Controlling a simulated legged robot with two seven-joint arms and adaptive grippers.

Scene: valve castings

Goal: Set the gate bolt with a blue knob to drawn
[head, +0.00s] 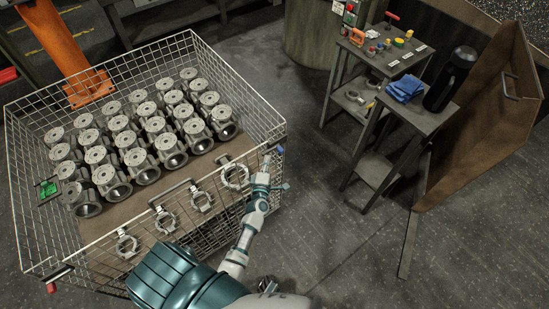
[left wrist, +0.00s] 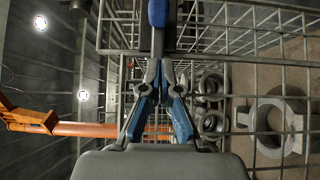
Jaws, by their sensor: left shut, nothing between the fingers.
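The gate bolt with a blue knob (head: 280,150) sits at the right front corner of the wire mesh crate (head: 262,118). The blue knob (left wrist: 157,12) also shows at the top of the left wrist view, on a dark bar. The bolt's exact position is too small to tell. My right gripper is not in view.
Another bolt with a red knob (head: 51,288) is at the crate's front left corner. Several grey valve castings (head: 140,158) stand in rows inside. Ring-shaped parts (head: 201,201) line the front edge. A grey workbench (head: 402,62) stands right. Floor between (head: 310,165) is clear.

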